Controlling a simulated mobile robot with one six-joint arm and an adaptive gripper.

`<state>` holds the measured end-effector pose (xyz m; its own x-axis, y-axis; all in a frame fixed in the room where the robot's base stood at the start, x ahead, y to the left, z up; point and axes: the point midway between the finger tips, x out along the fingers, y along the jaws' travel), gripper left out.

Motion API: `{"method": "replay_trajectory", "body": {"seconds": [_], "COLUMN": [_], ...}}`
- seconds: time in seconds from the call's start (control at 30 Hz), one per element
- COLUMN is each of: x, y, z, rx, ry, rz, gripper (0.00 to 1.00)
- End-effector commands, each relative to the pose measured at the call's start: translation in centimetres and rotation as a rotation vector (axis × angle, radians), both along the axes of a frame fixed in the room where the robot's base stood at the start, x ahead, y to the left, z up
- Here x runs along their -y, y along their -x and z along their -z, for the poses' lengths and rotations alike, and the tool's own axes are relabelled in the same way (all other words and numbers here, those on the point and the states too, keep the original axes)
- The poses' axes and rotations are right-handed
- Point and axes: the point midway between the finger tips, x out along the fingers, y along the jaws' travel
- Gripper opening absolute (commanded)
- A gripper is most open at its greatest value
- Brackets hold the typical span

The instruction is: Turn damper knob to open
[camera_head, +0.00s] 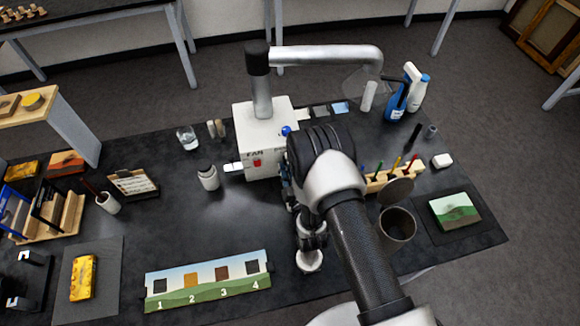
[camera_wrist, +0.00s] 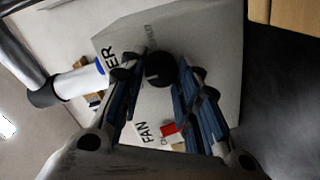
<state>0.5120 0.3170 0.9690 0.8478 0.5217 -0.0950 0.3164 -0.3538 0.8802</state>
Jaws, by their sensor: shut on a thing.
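The damper knob (camera_wrist: 160,70) is a round black knob on the face of the white fan box (camera_head: 262,125), which also fills the middle of the wrist view (camera_wrist: 210,40). My gripper (camera_wrist: 158,78) has its two blue-padded fingers on either side of the knob and is shut on it. The letters "ER" show beside the knob and "FAN" below it. A red switch (camera_wrist: 168,129) sits near the FAN label and also shows in the head view (camera_head: 257,163). My arm hides the knob in the head view. The knob's pointer and its angle cannot be made out.
A silver duct pipe (camera_head: 325,54) rises from the box and bends right. A small white jar (camera_head: 208,178) and a glass (camera_head: 187,138) stand left of the box. A rack (camera_head: 378,183) of tools and a metal cup (camera_head: 397,230) are to the right.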

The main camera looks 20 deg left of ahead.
Motion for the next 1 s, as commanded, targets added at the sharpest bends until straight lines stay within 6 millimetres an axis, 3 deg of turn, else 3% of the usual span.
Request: {"method": "replay_trajectory", "body": {"seconds": [0.57, 0.6, 0.9, 1.0], "x": [0.01, 0.01, 0.00, -0.01], "y": [0.01, 0.01, 0.00, 0.00], "z": [-0.01, -0.01, -0.01, 0.00], "rx": [0.017, 0.017, 0.017, 0.016], "ry": [0.029, 0.029, 0.027, 0.028], "rz": [0.000, 0.000, 0.001, 0.000], "gripper": [0.06, 0.31, 0.50, 0.50]}}
